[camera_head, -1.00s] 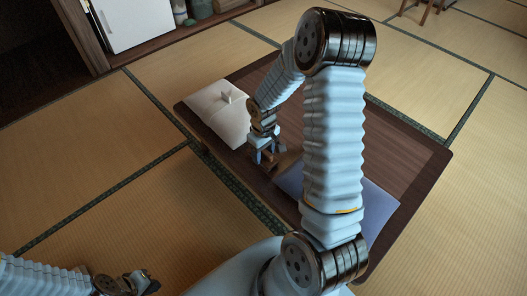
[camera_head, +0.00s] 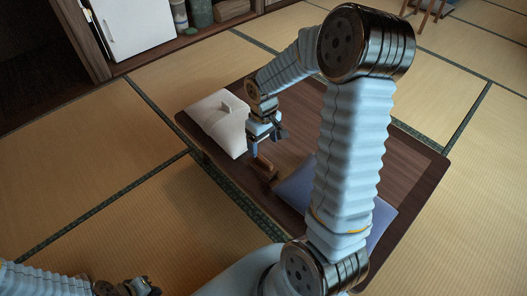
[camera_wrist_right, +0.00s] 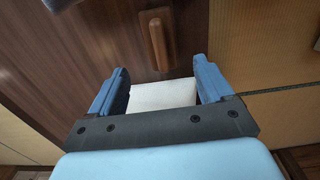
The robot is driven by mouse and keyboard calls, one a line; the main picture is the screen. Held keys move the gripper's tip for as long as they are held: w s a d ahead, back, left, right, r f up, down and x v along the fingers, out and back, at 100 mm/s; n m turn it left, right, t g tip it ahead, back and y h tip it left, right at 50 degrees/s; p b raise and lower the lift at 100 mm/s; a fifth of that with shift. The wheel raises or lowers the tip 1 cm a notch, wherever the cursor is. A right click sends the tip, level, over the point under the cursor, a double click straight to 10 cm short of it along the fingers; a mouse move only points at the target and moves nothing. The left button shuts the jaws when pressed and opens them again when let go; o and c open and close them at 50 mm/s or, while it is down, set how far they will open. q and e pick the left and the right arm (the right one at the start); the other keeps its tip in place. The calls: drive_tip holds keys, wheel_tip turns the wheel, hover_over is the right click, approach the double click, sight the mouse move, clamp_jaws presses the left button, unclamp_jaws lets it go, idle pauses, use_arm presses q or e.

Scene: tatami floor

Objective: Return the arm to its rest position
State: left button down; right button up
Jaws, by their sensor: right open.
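A small brown wooden block (camera_head: 263,167) stands on the table below the gripper. It also shows in the wrist view (camera_wrist_right: 158,43), beyond the fingertips and apart from them. My left gripper (camera_head: 138,287) is low at the bottom left edge, partly cut off, and its jaws are unclear.
A blue-grey flat cushion (camera_head: 295,190) lies on the table, partly hidden behind my right arm. A white cabinet (camera_head: 135,22) stands at the back left beside several jars. Tatami floor (camera_head: 90,150) around the table is clear.

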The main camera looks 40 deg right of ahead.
wheel_tip(320, 180, up, 2)
drive_tip(key=shift+r, duration=0.2)
idle(0.4)
drive_tip(key=s+a+f+y+p, duration=0.2)
drive_tip(key=s+a+f+y, duration=0.1)
drive_tip(key=a+f, duration=1.1)
drive_tip(key=s+a+f+m+y, duration=0.1)
drive_tip(key=s+a+f+m, duration=0.1)
drive_tip(key=s+a+f, duration=0.4)
drive_tip(key=s+a, duration=0.2)
drive_tip(key=a, duration=0.2)
drive_tip(key=shift+s+a+f+m+t, duration=0.2)
drive_tip(key=shift+m+t, duration=0.2)
drive_tip(key=shift+o, duration=0.5)
